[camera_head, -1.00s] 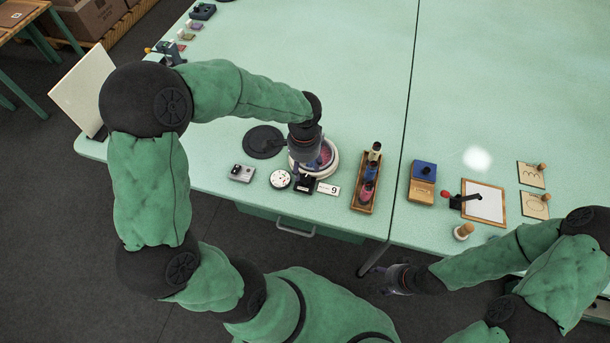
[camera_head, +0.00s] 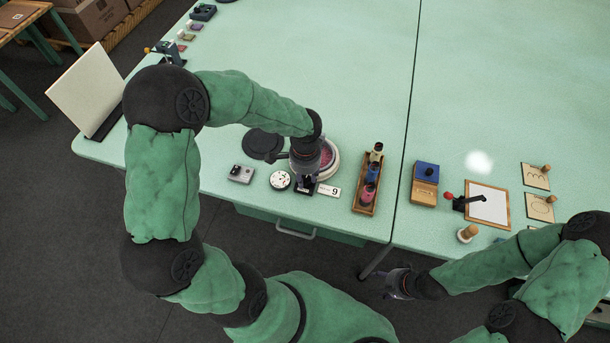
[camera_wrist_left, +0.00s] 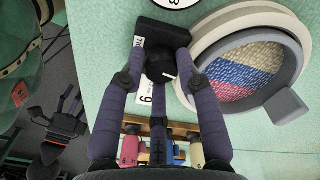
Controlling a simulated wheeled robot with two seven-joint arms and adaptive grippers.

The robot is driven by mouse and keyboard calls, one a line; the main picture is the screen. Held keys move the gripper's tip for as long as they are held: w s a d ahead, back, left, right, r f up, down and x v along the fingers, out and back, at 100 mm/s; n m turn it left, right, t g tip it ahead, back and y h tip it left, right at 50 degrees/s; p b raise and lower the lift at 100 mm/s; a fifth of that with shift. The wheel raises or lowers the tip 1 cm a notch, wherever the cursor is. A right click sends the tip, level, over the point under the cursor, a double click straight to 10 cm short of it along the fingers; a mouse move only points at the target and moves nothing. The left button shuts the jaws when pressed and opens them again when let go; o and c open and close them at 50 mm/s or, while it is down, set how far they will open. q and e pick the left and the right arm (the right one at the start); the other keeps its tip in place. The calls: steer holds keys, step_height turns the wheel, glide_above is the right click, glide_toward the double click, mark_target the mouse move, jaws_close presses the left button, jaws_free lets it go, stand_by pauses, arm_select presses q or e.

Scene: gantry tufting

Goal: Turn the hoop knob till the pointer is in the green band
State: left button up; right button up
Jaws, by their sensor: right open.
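The hoop (camera_head: 326,160) is a pale ring around a red, blue and yellow weave; it also shows in the left wrist view (camera_wrist_left: 298,60). Beside it is a black block (camera_wrist_left: 160,38) with a round black knob (camera_wrist_left: 161,64). My left gripper (camera_head: 306,182) is down at the knob, with its fingertips (camera_wrist_left: 161,68) on either side of it. I cannot tell whether they press on it. I cannot make out a pointer or green band. My right gripper (camera_head: 396,283) is open and empty, off the table's front edge.
A white dial (camera_head: 280,180) and a grey box (camera_head: 241,174) lie left of the knob. A card marked 9 (camera_head: 329,190) and a wooden tray (camera_head: 361,206) of spools are to the right. A black disc (camera_head: 262,144) lies behind.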

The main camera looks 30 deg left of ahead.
mark_target(304, 179)
arm_select(q)
steer(key=shift+s+n+b, duration=0.1)
steer(key=shift+n+b, duration=0.35)
steer(key=shift+n, duration=1.55)
jaws_close()
steer(key=o, duration=1.1)
jaws_free()
steer(key=shift+s, duration=0.1)
steer(key=shift+r, duration=0.4)
step_height(304, 179, up, 11)
steer(key=shift+r, duration=0.1)
